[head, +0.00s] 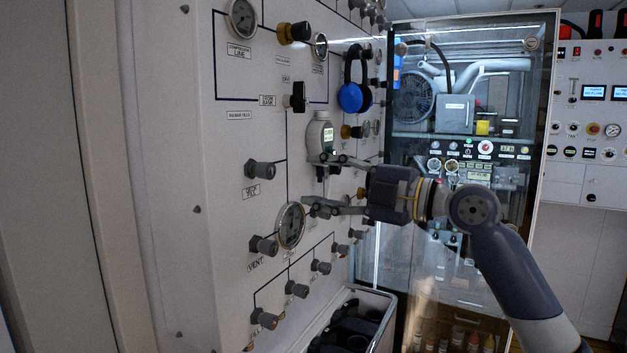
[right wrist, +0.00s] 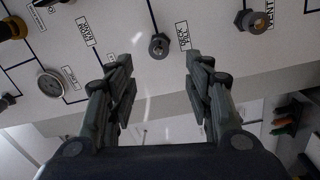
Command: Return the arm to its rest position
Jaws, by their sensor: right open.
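My right gripper (head: 318,182) is in front of the white fill panel (head: 230,140), its arm coming in from the right in the head view. Its two fingers are spread apart with nothing between them. In the right wrist view the open fingers (right wrist: 158,88) frame a small grey fitting (right wrist: 159,46) on the panel, apart from it as far as I can tell. My left gripper does not show in either view.
The panel carries gauges (head: 291,225), grey knobs (head: 264,170) and blue headphones (head: 355,95). A bin with dark items (head: 372,291) stands below it. A glass-fronted cabinet (head: 462,105) is behind my arm. A control panel (head: 590,110) is at far right.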

